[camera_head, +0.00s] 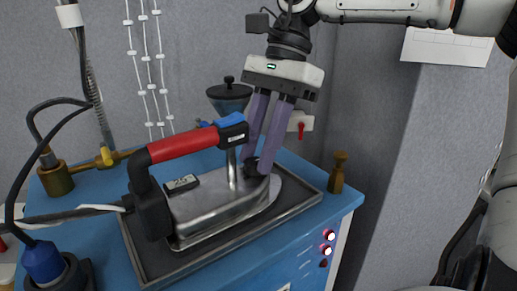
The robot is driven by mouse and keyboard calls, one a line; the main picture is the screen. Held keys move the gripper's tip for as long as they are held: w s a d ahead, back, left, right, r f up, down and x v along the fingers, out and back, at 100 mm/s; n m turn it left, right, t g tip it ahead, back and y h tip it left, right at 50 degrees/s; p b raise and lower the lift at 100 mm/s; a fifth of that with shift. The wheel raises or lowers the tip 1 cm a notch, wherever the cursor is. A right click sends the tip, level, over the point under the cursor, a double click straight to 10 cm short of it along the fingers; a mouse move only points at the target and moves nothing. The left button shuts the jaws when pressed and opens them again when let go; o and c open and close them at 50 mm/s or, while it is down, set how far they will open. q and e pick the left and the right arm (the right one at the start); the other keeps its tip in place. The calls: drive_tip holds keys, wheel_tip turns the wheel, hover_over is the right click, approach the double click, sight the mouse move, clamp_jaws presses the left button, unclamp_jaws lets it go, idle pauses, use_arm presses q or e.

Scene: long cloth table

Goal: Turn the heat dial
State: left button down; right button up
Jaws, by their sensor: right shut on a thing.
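A steam iron with a red handle (185,144) and a silver metal body (225,207) rests on a dark tray (185,262). A small black dial (252,167) sits on top of the iron's body, toward its right end. My right gripper (257,162) points down from above, and its purple fingers are shut on the dial. The fingers hide part of the dial, so its marks cannot be read. My left gripper is not in view.
The tray lies on a blue cabinet top (345,200). A brass fitting (338,172) stands at the right, another (56,178) at the left. A dark cable (75,212) runs to the iron. Lit red buttons (329,236) are on the cabinet front. Grey walls stand behind.

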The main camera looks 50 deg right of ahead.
drive_tip(key=shift+s+m+t+b, duration=0.15)
drive_tip(key=shift+m+t+b, duration=0.3)
drive_tip(key=shift+m, duration=0.65)
drive_tip(key=m+t+b, duration=0.1)
drive_tip(key=m, duration=0.1)
drive_tip(key=shift+s+m+h, duration=0.1)
drive_tip(key=shift+m+h, duration=0.2)
drive_tip(key=shift+a+m+t+b, duration=0.1)
drive_tip(key=shift+m+t+b, duration=0.25)
drive_tip(key=shift+m+b, duration=0.45)
drive_tip(key=m+h+b, duration=0.1)
drive_tip(key=m, duration=0.1)
drive_tip(key=shift+s+m+t, duration=0.1)
drive_tip(key=shift+m+t, duration=0.2)
drive_tip(key=shift+s+a+m+t+h+b, duration=0.1)
drive_tip(key=shift+m+t+h+b, duration=0.3)
drive_tip(key=shift+m, duration=0.6)
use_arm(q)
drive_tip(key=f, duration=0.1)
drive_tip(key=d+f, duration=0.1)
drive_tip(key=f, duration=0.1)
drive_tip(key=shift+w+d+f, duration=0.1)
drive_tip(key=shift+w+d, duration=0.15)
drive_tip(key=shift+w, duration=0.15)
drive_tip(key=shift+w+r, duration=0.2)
use_arm(e)
drive_tip(key=shift+m, duration=0.4)
